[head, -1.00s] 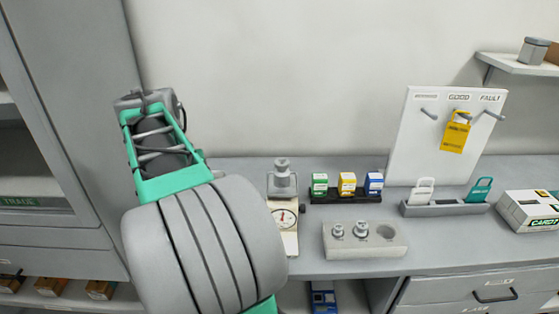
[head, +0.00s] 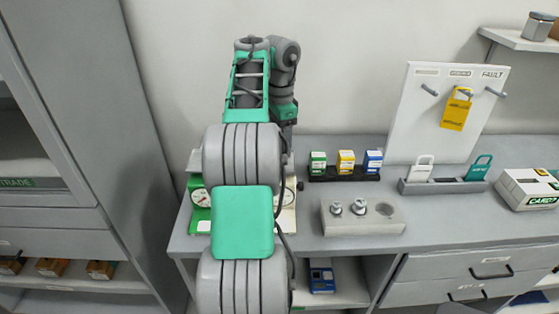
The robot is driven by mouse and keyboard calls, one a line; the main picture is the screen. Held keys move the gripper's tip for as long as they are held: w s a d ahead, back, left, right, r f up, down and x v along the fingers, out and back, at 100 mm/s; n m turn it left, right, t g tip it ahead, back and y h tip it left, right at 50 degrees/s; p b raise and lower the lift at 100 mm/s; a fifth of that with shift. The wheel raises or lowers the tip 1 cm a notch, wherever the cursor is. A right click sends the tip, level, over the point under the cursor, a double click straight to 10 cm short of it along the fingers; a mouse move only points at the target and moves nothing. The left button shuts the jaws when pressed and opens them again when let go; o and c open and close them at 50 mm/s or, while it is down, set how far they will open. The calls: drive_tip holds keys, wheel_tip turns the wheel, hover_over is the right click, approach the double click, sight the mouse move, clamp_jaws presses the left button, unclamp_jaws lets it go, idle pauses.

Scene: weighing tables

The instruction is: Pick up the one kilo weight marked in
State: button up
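No large weight shows now; my arm covers the area over the scales where one stood earlier. Two smaller metal weights, a left one (head: 336,208) and a right one (head: 359,206), sit in a grey block (head: 363,227). The block's right-hand, larger hole (head: 385,209) is empty. A green scale with a dial (head: 201,198) shows left of my arm, and a sliver of a cream scale (head: 288,217) shows to its right. My arm rises in front of them and its wrist bends down at the back. My gripper's fingers are hidden behind my arm. No marking is readable on the small weights.
A dark rack (head: 344,176) holds green, yellow and blue boxes. A white board (head: 425,115) with pegs carries a yellow tag (head: 456,110). A grey holder (head: 440,187) has white and teal tags. A card box (head: 527,188) stands right. A tall cabinet (head: 110,80) stands left.

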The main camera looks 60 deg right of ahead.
drive_tip(key=shift+r, duration=0.15)
clamp_jaws()
idle(0.5)
